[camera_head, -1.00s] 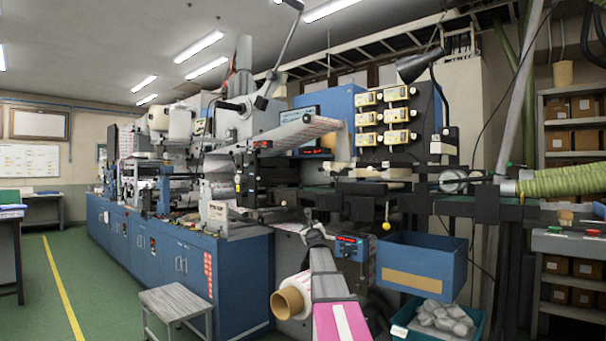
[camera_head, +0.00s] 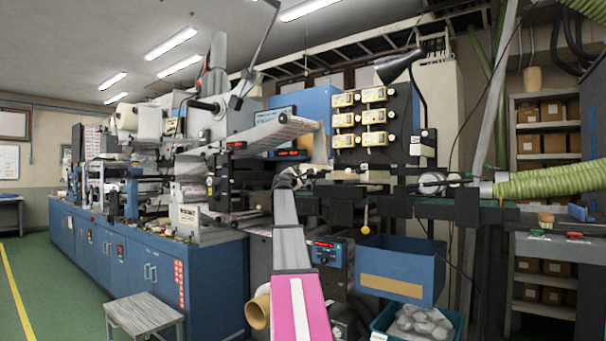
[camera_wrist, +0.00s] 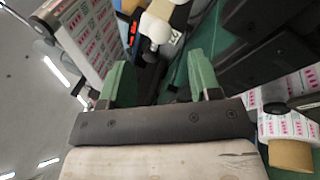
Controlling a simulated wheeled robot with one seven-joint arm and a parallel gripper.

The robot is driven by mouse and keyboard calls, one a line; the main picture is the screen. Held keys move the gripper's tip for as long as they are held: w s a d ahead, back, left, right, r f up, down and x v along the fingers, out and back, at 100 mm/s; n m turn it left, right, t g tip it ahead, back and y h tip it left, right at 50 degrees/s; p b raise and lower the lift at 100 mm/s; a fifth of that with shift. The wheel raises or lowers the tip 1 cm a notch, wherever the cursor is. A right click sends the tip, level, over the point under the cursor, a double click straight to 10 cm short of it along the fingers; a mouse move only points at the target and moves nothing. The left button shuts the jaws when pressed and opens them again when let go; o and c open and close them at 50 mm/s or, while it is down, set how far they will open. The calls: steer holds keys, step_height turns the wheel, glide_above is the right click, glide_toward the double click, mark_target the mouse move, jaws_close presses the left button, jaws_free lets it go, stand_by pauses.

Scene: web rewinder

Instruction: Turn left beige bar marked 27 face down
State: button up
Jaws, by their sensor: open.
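Beige bars (camera_head: 346,175) show in the head view on the dark bench of the machine, just right of my gripper. The number 27 cannot be read there. In the wrist view a beige piece (camera_wrist: 178,14) with dark marks lies at the top, beyond the fingers, with a rounded white part (camera_wrist: 156,28) in front of it. I cannot tell whether it is the left bar. My gripper (camera_wrist: 158,82) shows as two green fingers, apart, with nothing between them. In the head view my gripper end is at the machine front, mostly hidden by my arm.
A printed web (camera_head: 280,132) slopes above my gripper. A red-lit control box (camera_head: 328,252) and a blue bin (camera_head: 402,268) are below. A yellow-knobbed lever (camera_head: 366,228) hangs near the bench edge. A green hose (camera_head: 545,182) lies at right, a cardboard core (camera_head: 257,310) low at left.

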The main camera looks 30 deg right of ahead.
steer(key=x, duration=0.8)
steer(key=shift+w, duration=0.1)
steer(key=c, duration=0.9)
